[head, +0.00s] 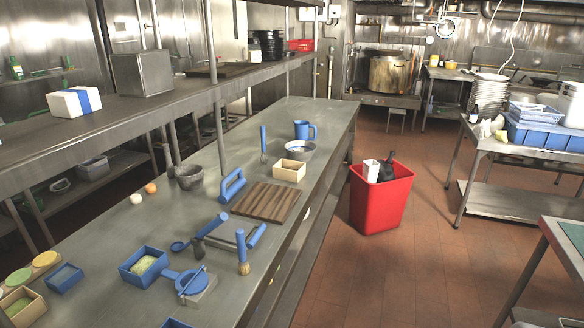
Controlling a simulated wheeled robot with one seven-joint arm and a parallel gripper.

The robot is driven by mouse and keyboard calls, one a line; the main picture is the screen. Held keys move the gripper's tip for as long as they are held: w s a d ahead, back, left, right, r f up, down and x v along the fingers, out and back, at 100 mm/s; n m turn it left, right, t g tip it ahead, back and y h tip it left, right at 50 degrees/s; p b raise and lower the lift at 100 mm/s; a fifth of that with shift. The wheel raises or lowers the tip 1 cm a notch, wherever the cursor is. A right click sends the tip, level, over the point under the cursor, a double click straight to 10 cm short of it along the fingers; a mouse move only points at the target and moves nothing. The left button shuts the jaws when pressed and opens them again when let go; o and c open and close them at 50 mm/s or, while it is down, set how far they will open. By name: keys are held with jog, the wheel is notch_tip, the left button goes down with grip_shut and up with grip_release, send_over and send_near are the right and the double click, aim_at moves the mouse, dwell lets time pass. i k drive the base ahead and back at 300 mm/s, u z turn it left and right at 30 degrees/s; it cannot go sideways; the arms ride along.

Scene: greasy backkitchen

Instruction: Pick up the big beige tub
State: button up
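A square, open beige tub (288,171) stands upright on the steel counter (225,255), between the wooden slatted board and a round metal bowl. Its inside looks empty from here. A second beige tub (22,306) sits at the near left corner of the counter, partly cut off by the picture edge, with something greenish in it. Allowing for distance, the farther tub looks the bigger one. My gripper is not in view.
Around the farther tub are the board (265,201), a blue-handled tool (232,186), the metal bowl (300,150) and a blue jug (304,130). A steel shelf (150,115) overhangs the counter's left. A red bin (381,200) stands on the floor right; open floor lies nearer.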

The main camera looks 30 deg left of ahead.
aim_at(289, 171)
jog(key=i, duration=3.9)
jog(key=u, duration=4.85)
